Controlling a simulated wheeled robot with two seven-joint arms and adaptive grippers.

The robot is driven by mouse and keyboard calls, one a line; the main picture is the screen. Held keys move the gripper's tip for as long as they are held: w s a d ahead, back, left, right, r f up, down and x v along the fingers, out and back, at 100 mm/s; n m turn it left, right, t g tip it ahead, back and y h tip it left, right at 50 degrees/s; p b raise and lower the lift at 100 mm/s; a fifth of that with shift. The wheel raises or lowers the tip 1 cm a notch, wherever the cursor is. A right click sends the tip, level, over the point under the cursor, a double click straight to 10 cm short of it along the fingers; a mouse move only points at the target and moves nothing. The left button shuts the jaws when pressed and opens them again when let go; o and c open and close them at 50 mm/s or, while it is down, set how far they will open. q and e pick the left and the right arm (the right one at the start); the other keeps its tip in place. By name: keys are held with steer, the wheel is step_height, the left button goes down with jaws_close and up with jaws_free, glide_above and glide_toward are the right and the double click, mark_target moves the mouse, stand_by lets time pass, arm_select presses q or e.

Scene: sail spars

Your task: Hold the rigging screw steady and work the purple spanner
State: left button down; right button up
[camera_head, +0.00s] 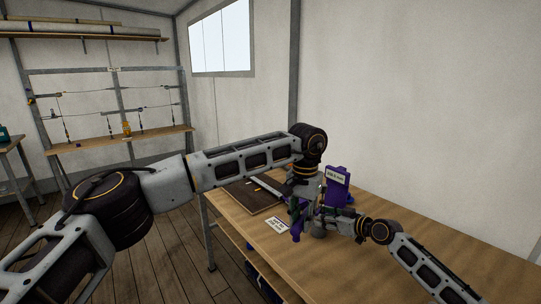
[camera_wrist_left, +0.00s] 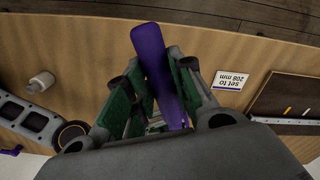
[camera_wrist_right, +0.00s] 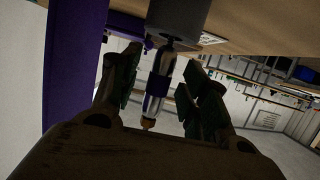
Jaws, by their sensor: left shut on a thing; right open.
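The purple spanner (camera_wrist_left: 150,50) runs between the green-padded fingers of my left gripper (camera_wrist_left: 152,88), which is shut on it. In the head view its purple end (camera_head: 296,224) shows below that gripper, over the bench. The rigging screw (camera_wrist_right: 159,82) is a shiny metal body with a brass-coloured lower end in the right wrist view. It stands between the fingers of my right gripper (camera_wrist_right: 162,88). Those fingers are open, with gaps beside the screw. In the head view the grippers hide most of the screw, and the spanner's jaw is hidden.
A purple stand with a small readout (camera_head: 338,177) rises behind the grippers. A card (camera_head: 277,226), reading "set to 208 mm" in the left wrist view, lies on the wooden bench (camera_head: 400,270). A dark board (camera_head: 250,196) lies at its left.

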steer(key=v, duration=1.1)
stand_by(0.3)
steer(key=shift+s+d, duration=0.1)
arm_select(q)
steer(key=shift+r, duration=0.2)
arm_select(e)
steer(key=shift+r, duration=0.2)
arm_select(q)
step_height(320, 180, up, 9)
steer(key=p, duration=0.9)
steer(key=shift+f, duration=0.1)
arm_select(e)
step_height(320, 180, up, 9)
arm_select(q)
steer(key=shift+r+p, duration=0.55)
arm_select(e)
steer(key=shift+r, duration=0.45)
arm_select(q)
steer(key=shift+f, duration=0.1)
arm_select(e)
steer(key=shift+f, duration=0.1)
